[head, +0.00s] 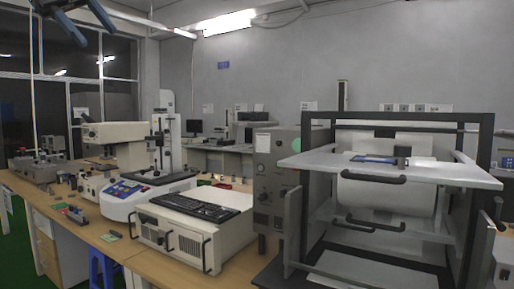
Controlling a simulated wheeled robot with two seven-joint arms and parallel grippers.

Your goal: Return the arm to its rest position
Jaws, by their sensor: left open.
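My left gripper (95,33) is at the top left corner of the head view, raised in front of the windows. Its two dark fingers with blue parts point down and to the right, and they are apart with nothing between them. The upper part of the gripper and most of the arm are cut off by the picture's top edge. It is well clear of the bench below. My right gripper is not in view.
A wooden bench (108,243) carries a white instrument with a blue panel (128,188), a case with a black keyboard (196,203), and a grey control box (272,185). A black-framed machine (483,150) with an open shelf fills the right. A blue stool (96,268) stands below.

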